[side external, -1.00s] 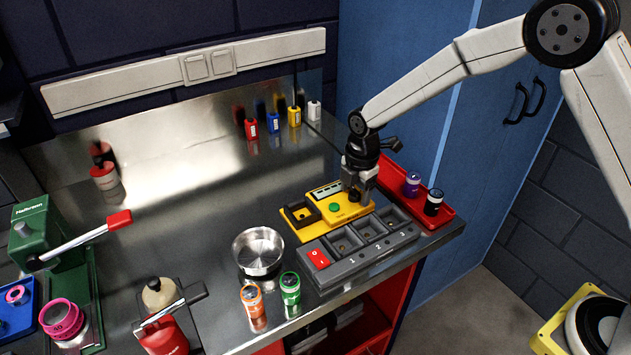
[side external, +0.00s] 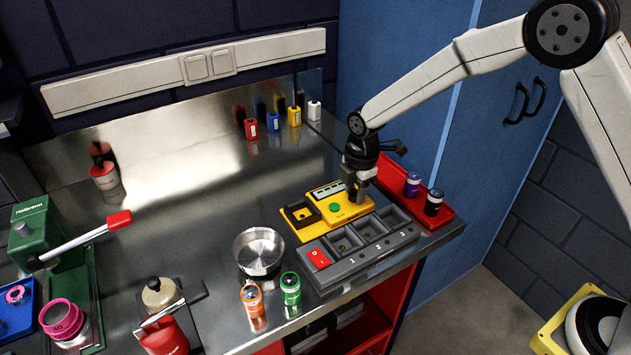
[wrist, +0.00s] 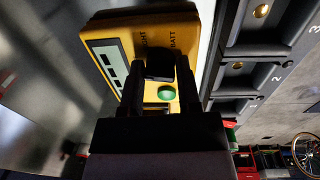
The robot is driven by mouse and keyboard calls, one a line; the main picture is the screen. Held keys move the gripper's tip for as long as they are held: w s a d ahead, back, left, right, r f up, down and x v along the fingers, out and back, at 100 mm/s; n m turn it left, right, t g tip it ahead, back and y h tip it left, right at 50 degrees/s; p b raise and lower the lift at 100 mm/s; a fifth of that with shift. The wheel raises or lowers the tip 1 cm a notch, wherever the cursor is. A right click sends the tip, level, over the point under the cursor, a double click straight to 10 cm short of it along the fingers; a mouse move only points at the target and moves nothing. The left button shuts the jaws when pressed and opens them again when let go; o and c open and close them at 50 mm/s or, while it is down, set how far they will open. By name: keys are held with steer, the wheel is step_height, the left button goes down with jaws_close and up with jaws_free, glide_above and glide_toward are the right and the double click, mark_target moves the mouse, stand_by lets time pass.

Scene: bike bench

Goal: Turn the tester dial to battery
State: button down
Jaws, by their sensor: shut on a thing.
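The yellow tester (side external: 322,212) sits on the metal bench, with a grey display and a green button (side external: 334,207). Its black dial (wrist: 160,66) shows in the wrist view between my fingers, near the printed words LIGHT and BATT (wrist: 180,40). My gripper (side external: 355,196) points down over the tester's right part and is shut on the dial; the wrist view also shows its fingers around it (wrist: 160,85). The gripper hides the dial in the side view, and I cannot tell exactly which word the dial points at.
A grey charger (side external: 357,247) with numbered bays and a red switch adjoins the tester in front. A red tray (side external: 449,211) with two cells stands to the right. A metal bowl (side external: 259,268) and orange and green cells stand left.

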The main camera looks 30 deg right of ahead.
steer(key=m, duration=0.5)
steer(key=shift+s, duration=0.1)
steer(key=m, duration=0.5)
steer(key=shift+a+m+h, duration=0.1)
steer(key=shift+m+h, duration=0.2)
steer(key=m, duration=0.5)
steer(key=shift+g, duration=0.4)
steer(key=m, duration=0.5)
steer(key=shift+a, duration=0.1)
steer(key=shift+m, duration=0.3)
steer(key=shift+c, duration=1.7)
jaws_free()
steer(key=shift+r, duration=0.1)
